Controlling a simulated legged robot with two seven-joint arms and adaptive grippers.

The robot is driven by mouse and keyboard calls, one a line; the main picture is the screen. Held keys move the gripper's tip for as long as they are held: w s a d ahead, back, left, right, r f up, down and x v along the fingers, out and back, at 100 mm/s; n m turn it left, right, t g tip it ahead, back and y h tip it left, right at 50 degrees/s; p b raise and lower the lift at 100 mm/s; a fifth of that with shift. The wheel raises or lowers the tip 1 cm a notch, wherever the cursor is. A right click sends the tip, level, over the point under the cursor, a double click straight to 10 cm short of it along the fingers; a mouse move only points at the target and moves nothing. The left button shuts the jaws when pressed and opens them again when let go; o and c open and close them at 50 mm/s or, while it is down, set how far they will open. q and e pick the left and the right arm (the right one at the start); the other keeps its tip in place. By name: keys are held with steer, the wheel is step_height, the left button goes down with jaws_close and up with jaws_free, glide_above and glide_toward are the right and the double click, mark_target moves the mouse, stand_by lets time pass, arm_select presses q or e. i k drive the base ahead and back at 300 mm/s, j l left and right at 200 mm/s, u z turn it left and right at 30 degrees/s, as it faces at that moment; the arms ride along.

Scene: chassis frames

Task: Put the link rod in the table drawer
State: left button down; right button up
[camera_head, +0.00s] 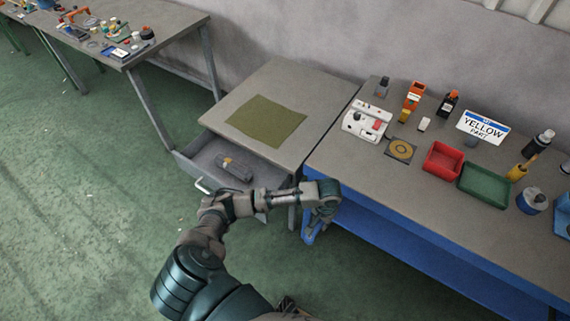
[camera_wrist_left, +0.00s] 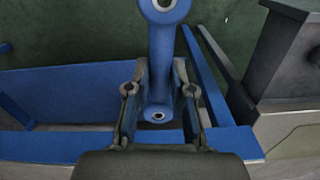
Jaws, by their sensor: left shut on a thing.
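The blue link rod (camera_head: 309,231) hangs from my left gripper (camera_head: 322,209), in front of the gap between the two tables. In the left wrist view the rod (camera_wrist_left: 160,50) has a round eye at each end, and the left gripper (camera_wrist_left: 158,98) is shut on it near one end. The table drawer (camera_head: 204,154) is pulled open under the small table, to the left of the gripper. My left forearm passes over the drawer's front right corner and hides part of it. My right gripper is not in view.
A green mat (camera_head: 265,121) covers part of the small table. The right workbench (camera_head: 390,178) holds a red bin (camera_head: 442,161), a green bin (camera_head: 485,184) and several tools.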

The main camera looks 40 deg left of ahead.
mark_target(265, 186)
steer(key=j+z, duration=0.1)
steer(key=z, duration=0.85)
steer(key=j+z, duration=0.15)
steer(key=z, duration=0.35)
steer(key=k+z, duration=0.1)
steer(key=z, duration=0.35)
steer(key=k+j+z, duration=0.1)
steer(key=k+j, duration=1.2)
steer(key=k, duration=0.25)
steer(key=z, duration=0.05)
